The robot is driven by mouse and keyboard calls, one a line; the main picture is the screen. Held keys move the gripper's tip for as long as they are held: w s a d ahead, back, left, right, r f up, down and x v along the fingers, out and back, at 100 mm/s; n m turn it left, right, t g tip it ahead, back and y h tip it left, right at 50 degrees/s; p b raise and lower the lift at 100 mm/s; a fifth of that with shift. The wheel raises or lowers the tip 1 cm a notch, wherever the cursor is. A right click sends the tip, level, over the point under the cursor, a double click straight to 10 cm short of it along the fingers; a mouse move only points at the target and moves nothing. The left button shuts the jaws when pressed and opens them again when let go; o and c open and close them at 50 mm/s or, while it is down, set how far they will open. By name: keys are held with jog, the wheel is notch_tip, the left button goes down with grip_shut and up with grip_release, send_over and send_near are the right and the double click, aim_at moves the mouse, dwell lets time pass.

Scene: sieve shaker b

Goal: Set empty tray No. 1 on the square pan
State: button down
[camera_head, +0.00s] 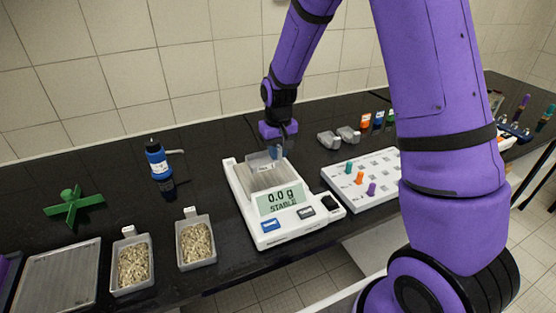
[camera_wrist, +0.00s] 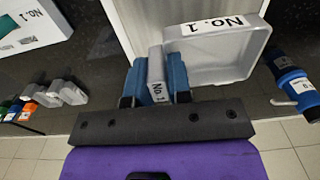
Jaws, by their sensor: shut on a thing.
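Tray No. 1 (camera_head: 262,163) is a clear, shallow tray over the rear of the scale's square pan (camera_head: 284,179). In the wrist view the tray (camera_wrist: 213,62) looks empty, with "No. 1" on its wall. My gripper (camera_head: 274,152) is above the scale. Its blue fingers (camera_wrist: 159,78) are shut on the tray's pale labelled tab (camera_wrist: 156,75). The white scale (camera_head: 280,228) reads 0.0 g, STABLE. I cannot tell whether the tray touches the pan.
Two trays of grain-like material (camera_head: 131,264) (camera_head: 196,243) stand left of the scale. A blue bottle (camera_head: 158,160) and a green cross-shaped piece (camera_head: 74,208) are behind them. A white peg board (camera_head: 360,178) and small grey blocks (camera_head: 338,137) are to the right.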

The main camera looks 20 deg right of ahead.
jog(key=shift+w+d+f, duration=0.1)
jog(key=shift+w+f, duration=0.05)
jog(key=shift+f, duration=1.65)
jog(key=shift+f, duration=0.15)
jog(key=c, duration=1.1)
grip_release()
jog(key=shift+o, duration=0.2)
